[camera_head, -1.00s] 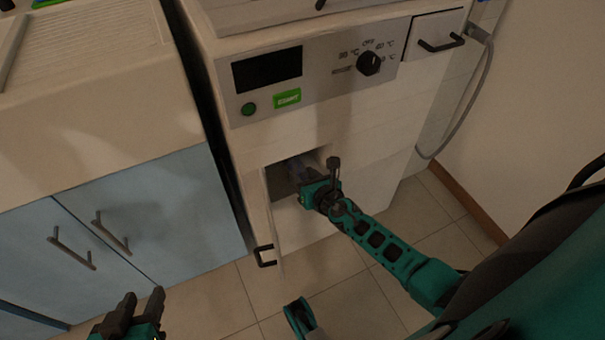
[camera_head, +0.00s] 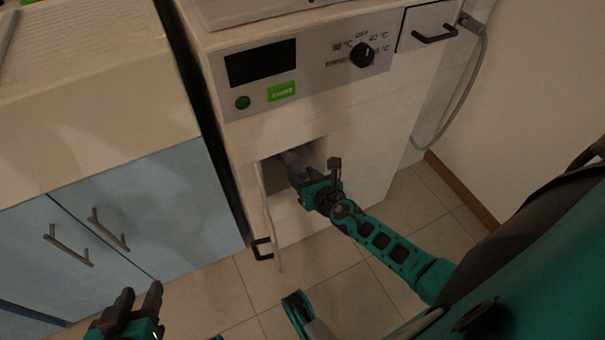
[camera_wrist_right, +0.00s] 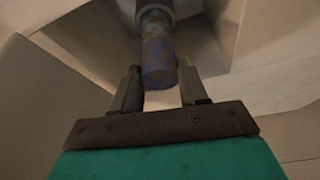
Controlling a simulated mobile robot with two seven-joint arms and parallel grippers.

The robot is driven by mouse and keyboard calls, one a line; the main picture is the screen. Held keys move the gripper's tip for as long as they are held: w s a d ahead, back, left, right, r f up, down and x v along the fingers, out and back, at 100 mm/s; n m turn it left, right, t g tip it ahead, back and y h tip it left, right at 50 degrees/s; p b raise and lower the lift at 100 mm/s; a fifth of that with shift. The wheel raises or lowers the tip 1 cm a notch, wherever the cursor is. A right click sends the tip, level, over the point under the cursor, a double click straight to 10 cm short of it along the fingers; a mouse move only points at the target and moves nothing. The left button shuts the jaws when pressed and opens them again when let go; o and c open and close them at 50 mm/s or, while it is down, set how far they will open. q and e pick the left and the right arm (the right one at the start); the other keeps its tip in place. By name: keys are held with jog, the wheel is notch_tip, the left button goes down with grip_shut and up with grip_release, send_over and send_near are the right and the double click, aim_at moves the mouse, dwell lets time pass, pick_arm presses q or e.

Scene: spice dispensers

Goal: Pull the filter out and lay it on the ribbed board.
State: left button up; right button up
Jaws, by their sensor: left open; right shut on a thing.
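The filter, a bluish-grey cylinder (camera_head: 292,160), sits in the square opening low on the front of the white machine. It also shows in the right wrist view (camera_wrist_right: 158,62), where its inner end meets a darker round part in the recess. My right gripper (camera_head: 303,177) is at the opening, shut on the filter, with one finger on each side of its outer end. My left gripper (camera_head: 139,296) is open and empty at the bottom left, above the floor. The ribbed board (camera_head: 85,38) lies on the counter at the upper left, partly cut off by the frame.
The machine's front panel (camera_head: 325,65) has a display, a green button and a knob. The flap with a black handle (camera_head: 262,250) hangs open beside the opening. Blue cabinet doors (camera_head: 150,215) with bar handles stand at left. A grey hose (camera_head: 470,95) hangs at right.

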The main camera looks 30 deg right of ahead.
jog(key=shift+s+a, duration=0.1)
jog(key=shift+s, duration=1.55)
jog(key=shift+s+a, duration=0.1)
jog(key=shift+s, duration=1.85)
